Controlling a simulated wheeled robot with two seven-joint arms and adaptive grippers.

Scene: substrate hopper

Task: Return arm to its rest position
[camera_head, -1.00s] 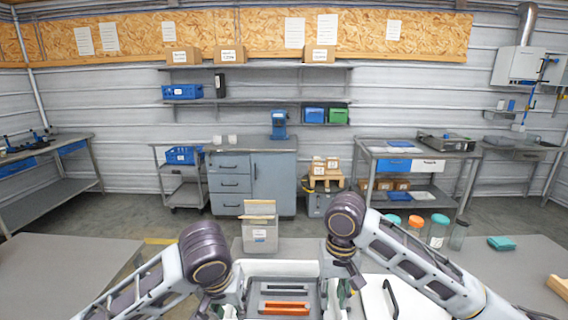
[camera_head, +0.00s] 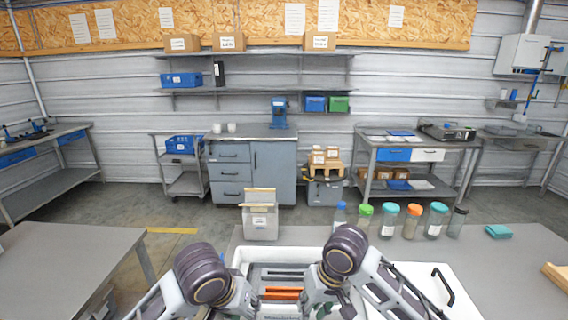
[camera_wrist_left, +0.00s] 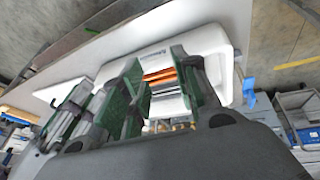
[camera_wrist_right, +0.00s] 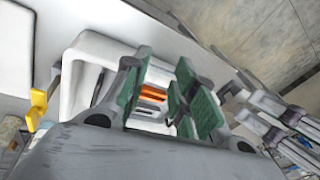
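In the head view my two arms are bent low over a white bin (camera_head: 238,257) at the front of the table. My left gripper (camera_wrist_left: 158,72) shows in the left wrist view with its green-padded fingers apart and nothing between them. My right gripper (camera_wrist_right: 161,75) shows in the right wrist view, also with green-padded fingers apart and empty. Both sets of fingers point toward the white bin, which also shows in the left wrist view (camera_wrist_left: 215,42) and the right wrist view (camera_wrist_right: 72,70). Orange bars (camera_head: 282,293) lie inside the bin. In the head view both fingertips are largely hidden.
Several capped jars (camera_head: 389,220) stand in a row right of the bin. A grey box (camera_head: 261,222) stands behind it. A white lid with a black handle (camera_head: 443,287) lies to the right, near a teal cloth (camera_head: 499,231). A separate table (camera_head: 60,265) is at left.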

